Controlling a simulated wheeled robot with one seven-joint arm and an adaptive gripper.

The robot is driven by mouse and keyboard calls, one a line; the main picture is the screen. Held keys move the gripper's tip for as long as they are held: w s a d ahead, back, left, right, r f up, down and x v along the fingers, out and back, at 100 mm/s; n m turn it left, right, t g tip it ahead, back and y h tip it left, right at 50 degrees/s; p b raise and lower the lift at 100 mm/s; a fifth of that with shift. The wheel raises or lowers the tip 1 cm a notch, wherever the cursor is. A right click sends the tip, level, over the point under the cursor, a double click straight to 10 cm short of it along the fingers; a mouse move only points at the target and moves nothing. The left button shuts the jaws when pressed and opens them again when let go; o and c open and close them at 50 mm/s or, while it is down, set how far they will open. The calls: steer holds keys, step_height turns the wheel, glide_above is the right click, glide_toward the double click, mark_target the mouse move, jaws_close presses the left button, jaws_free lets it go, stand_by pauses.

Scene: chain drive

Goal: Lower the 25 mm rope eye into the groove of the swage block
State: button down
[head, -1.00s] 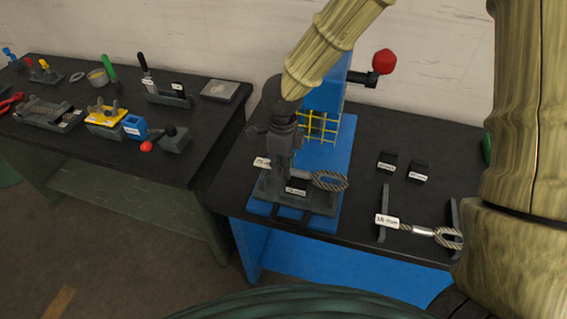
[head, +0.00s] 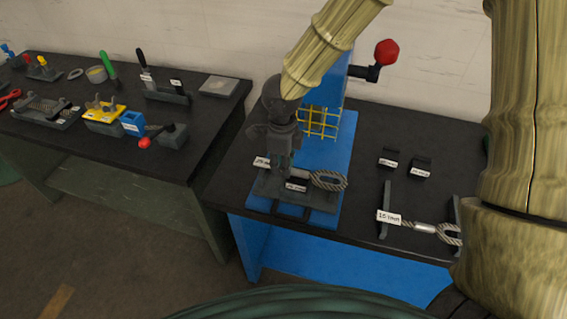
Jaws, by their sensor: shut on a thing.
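The rope eye (head: 330,180) is a grey stranded loop with a white tag (head: 262,162) at its left end, where the lettering is too small to read surely. My gripper (head: 285,165) points down and is shut on the rope eye between tag and loop. The swage block (head: 266,185) is the dark grey block under the gripper, on the blue base (head: 330,209). The loop sticks out at the block's right side. The gripper hides the groove, so I cannot tell whether the rope touches its bottom.
A blue press (head: 328,85) with a yellow guard and red-knobbed lever (head: 386,52) stands behind. Another rope eye, tagged 16 mm or similar (head: 389,218), rests on a rack at right. Two dark labelled blocks (head: 420,168) stand behind it. A tool-covered bench (head: 200,130) is at left.

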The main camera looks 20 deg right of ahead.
steer(key=shift+w+f, duration=0.1)
steer(key=shift+f, duration=0.15)
steer(key=shift+s+f+b, duration=0.5)
steer(key=shift+s+f, duration=0.1)
steer(key=shift+f, duration=0.25)
steer(key=c, duration=1.5)
jaws_free()
steer(key=shift+o, duration=1.2)
steer(key=shift+w+f, duration=0.2)
steer(key=shift+w, duration=0.3)
steer(key=shift+s+r, duration=0.15)
steer(key=shift+r, duration=0.2)
